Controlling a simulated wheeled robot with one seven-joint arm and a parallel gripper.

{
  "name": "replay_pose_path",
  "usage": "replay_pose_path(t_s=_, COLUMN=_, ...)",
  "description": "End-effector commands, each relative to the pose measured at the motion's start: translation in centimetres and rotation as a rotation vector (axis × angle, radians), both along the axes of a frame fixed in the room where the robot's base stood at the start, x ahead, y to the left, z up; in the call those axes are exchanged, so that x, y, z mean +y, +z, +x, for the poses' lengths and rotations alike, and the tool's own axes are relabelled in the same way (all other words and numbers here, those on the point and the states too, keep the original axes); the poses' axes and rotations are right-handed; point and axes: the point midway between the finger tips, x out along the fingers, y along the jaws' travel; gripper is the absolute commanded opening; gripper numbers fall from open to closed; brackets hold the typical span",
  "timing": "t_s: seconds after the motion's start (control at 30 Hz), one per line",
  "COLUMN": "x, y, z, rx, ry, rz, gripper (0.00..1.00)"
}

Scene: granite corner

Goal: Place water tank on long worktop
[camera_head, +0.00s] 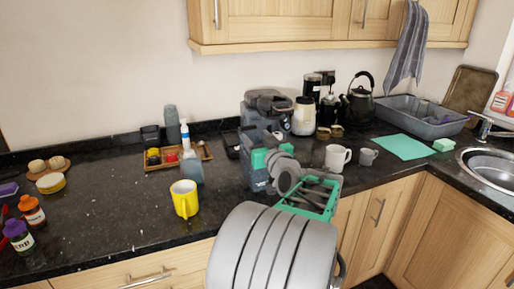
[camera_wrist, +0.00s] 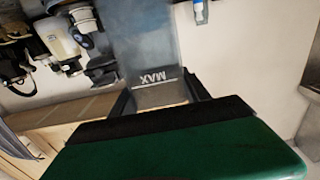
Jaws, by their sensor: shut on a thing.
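The water tank (camera_wrist: 147,50) is a translucent blue-grey box marked MAX, which reads upside down in the wrist view. My gripper (camera_wrist: 158,98) is shut on it near the MAX mark. In the head view the tank (camera_head: 249,165) shows as a blue-grey block in front of the coffee machine (camera_head: 268,103), partly hidden by my green and grey gripper (camera_head: 262,158). It is over or close to the front part of the long black worktop (camera_head: 110,215). I cannot tell whether its base touches the worktop.
A white mug (camera_head: 336,157) stands to the right. Bare worktop lies left of the yellow mug.

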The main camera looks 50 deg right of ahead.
Motion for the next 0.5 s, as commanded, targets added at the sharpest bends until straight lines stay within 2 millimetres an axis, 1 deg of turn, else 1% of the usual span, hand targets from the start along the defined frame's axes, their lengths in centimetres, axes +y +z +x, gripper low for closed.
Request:
replay_pose_path(t_s=0.07, x=-0.4, y=-0.4, z=0.4, rx=-0.002, ry=0.001, rz=-0.002, gripper=0.00)
replay_pose_path(t_s=0.2, x=-0.4, y=-2.8, z=0.3, rx=-0.002, ry=0.000, rz=0.000, gripper=0.00)
replay_pose_path(t_s=0.23, x=-0.4, y=-3.1, z=0.3, rx=-0.003, ry=-0.001, rz=-0.002, gripper=0.00)
replay_pose_path(t_s=0.3, x=-0.4, y=-3.3, z=0.3, rx=-0.003, ry=0.000, rz=-0.004, gripper=0.00)
replay_pose_path(t_s=0.5, x=-0.3, y=-3.3, z=0.3, rx=-0.003, ry=0.000, rz=-0.005, gripper=0.00)
